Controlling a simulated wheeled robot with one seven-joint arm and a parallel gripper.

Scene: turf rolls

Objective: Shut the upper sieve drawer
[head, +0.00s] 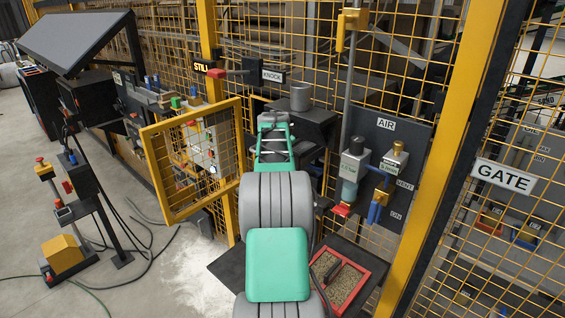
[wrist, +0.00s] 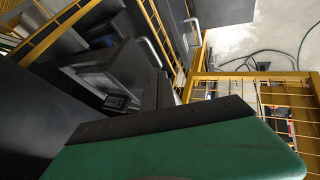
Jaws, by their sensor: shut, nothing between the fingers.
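My gripper (wrist: 158,100) shows in the wrist view as dark finger parts beyond a green body, with the fingers together and nothing held. In the head view my arm reaches forward to a dark machine (head: 306,125) behind the yellow fence, and the arm hides the fingertips. In the wrist view, grey panels with pale bar handles (wrist: 193,30) stand beyond the gripper, near the top. They may be drawer fronts, but I cannot tell which is the upper sieve drawer or how far it is out. A gap to them cannot be judged.
A yellow mesh door (head: 192,160) stands open left of my arm. A red tray of granules (head: 345,282) lies on a dark shelf at lower right. An AIR panel (head: 386,124) with valves is right. Cables cross the floor at left; pale powder lies below the door.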

